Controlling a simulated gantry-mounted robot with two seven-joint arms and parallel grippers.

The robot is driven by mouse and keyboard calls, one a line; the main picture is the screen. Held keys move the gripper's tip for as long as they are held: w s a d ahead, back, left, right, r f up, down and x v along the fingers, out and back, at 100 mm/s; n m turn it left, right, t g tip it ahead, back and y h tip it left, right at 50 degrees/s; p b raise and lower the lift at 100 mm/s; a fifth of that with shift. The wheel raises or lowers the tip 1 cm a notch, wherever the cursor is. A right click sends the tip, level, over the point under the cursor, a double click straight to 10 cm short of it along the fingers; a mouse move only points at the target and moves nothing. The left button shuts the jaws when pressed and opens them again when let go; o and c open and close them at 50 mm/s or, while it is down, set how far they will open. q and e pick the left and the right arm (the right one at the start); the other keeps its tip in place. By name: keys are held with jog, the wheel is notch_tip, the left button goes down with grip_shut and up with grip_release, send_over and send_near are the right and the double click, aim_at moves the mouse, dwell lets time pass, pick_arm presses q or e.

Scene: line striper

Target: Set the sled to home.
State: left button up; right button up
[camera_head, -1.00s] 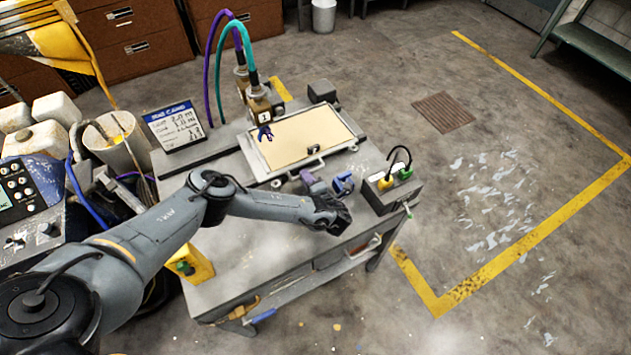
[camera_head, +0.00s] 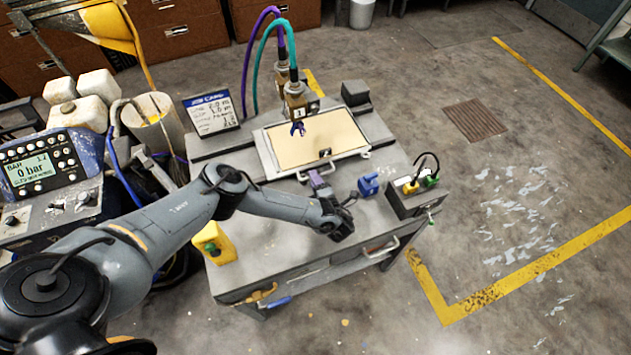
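My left gripper (camera_head: 340,216) is dark and hangs over the front of the grey bench. It is just in front of a purple upright piece (camera_head: 318,183). I cannot tell whether they touch, or whether its fingers are open or shut. A grey framed tray (camera_head: 270,171) with a tan panel (camera_head: 318,138) lies flat on the bench, with small handles at its edge. A brass-coloured head (camera_head: 299,100) marked 1, with a purple-blue tip, stands over its far side. No part is labelled as the sled. My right gripper is not in view.
A blue block (camera_head: 368,185) and a grey box (camera_head: 415,198) with yellow and green knobs stand to the right. A yellow item (camera_head: 213,243) sits at the bench's left front. A control panel (camera_head: 45,170) reads 0 bar. Floor to the right is open.

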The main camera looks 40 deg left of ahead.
pick_arm(q)
jog(key=p+v, duration=0.1)
jog(key=v, duration=1)
jog(key=shift+a, duration=0.1)
